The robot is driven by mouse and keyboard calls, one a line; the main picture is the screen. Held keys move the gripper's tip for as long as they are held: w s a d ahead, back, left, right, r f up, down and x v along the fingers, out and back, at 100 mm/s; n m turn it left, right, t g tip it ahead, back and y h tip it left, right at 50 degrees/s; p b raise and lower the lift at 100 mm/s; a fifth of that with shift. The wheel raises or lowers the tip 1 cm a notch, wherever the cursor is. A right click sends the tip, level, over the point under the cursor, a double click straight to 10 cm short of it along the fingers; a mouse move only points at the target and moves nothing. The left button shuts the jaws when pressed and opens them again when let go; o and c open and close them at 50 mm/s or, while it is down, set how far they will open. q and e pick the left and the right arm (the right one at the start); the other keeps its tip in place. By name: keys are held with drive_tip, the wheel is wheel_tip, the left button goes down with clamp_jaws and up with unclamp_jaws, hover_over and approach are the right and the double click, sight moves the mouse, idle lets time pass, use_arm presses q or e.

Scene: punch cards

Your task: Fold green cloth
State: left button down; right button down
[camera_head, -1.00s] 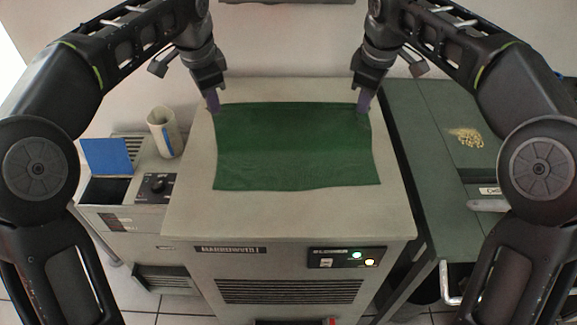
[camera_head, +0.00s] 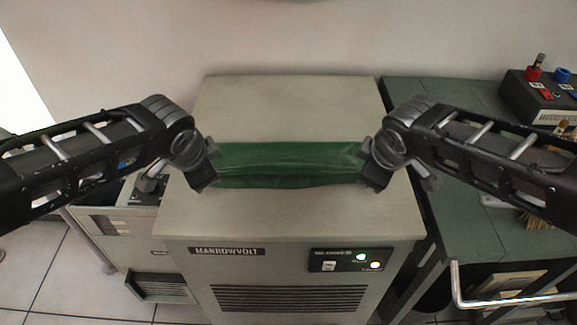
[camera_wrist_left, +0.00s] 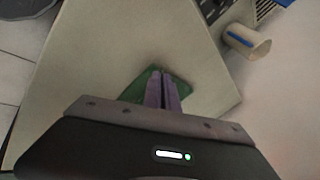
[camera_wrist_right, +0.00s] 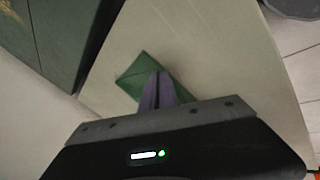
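The green cloth (camera_head: 288,165) lies as a narrow strip across the top of the beige cabinet, its far part doubled over toward the near edge with a raised crease along it. My left gripper (camera_head: 208,178) is at its left end and my right gripper (camera_head: 370,178) at its right end. In the left wrist view the purple fingers (camera_wrist_left: 162,76) are together over a green corner of the cloth (camera_wrist_left: 142,84). In the right wrist view the fingers (camera_wrist_right: 159,76) are likewise together on the cloth (camera_wrist_right: 139,70). The fingertips are hidden in the head view.
The beige cabinet top (camera_head: 290,108) is bare behind and in front of the cloth. A green side table (camera_head: 460,235) stands at the right, with a dark box with red and blue knobs (camera_head: 540,98).

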use_arm(q)
drive_tip(key=shift+f, duration=0.15)
use_arm(e)
drive_tip(key=shift+f, duration=0.15)
use_arm(q)
drive_tip(key=c, duration=1.3)
unclamp_jaws()
use_arm(e)
drive_tip(key=c, duration=1.3)
unclamp_jaws()
use_arm(q)
drive_tip(key=shift+s+r, duration=0.2)
drive_tip(key=shift+r, duration=0.25)
use_arm(e)
drive_tip(key=shift+s+r, duration=0.2)
drive_tip(key=shift+r, duration=0.25)
use_arm(q)
drive_tip(key=v, duration=0.6)
drive_tip(key=s+v, duration=0.1)
drive_tip(key=v, duration=0.2)
drive_tip(key=shift+s+r, duration=0.1)
drive_tip(key=shift+s, duration=0.15)
use_arm(e)
drive_tip(key=v, duration=0.6)
drive_tip(key=s+v, duration=0.1)
drive_tip(key=v, duration=0.2)
drive_tip(key=shift+s+r, duration=0.1)
drive_tip(key=shift+s, duration=0.15)
